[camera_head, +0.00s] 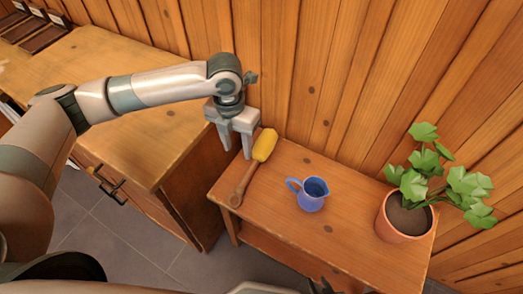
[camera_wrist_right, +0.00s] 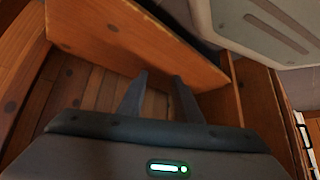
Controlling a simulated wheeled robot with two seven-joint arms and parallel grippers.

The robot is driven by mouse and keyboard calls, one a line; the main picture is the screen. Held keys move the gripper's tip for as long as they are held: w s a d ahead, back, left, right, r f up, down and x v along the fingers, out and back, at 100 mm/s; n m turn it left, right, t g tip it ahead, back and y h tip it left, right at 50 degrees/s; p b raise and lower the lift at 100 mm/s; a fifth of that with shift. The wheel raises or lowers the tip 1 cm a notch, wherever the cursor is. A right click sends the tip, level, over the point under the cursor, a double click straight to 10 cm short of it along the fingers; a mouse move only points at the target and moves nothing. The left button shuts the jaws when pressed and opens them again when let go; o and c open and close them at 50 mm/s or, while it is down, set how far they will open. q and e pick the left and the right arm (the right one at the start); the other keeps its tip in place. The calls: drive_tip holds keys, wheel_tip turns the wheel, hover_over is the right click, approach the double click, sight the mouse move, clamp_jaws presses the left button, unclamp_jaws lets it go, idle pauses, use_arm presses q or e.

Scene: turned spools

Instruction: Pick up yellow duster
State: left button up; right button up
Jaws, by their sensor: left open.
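The yellow duster (camera_head: 264,146) lies on the small wooden table, its yellow head toward the wall and its brown handle (camera_head: 243,185) toward the table's front left corner. My left gripper (camera_head: 237,153) is open, fingers pointing down, just left of the duster's head. One finger appears very near the head; I cannot tell whether it touches. Nothing is between its fingers. My right gripper (camera_wrist_right: 158,77) shows in the right wrist view with its fingers apart and empty, facing wooden furniture panels.
A blue jug (camera_head: 312,196) stands mid-table, right of the duster. A potted plant (camera_head: 402,220) stands at the table's right end. A larger wooden cabinet (camera_head: 130,130) is at the left. A plank wall (camera_head: 300,70) rises behind the table.

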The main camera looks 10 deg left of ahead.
use_arm(q)
drive_tip(key=p, duration=0.2)
hover_over(244, 180)
drive_tip(key=f, duration=1.1)
drive_tip(key=shift+w+a, duration=0.1)
drive_tip(key=shift+a, duration=0.15)
drive_tip(key=shift+f, duration=0.55)
use_arm(e)
drive_tip(key=shift+g+h, duration=0.3)
drive_tip(key=shift+g, duration=0.6)
drive_tip(key=s, duration=0.1)
drive_tip(key=s+d+f, duration=0.1)
drive_tip(key=s, duration=0.1)
drive_tip(key=s+d+f, duration=0.1)
drive_tip(key=s, duration=0.1)
drive_tip(key=shift+f, duration=0.25)
use_arm(q)
drive_tip(key=shift+f, duration=0.1)
use_arm(e)
drive_tip(key=shift+w+r, duration=0.1)
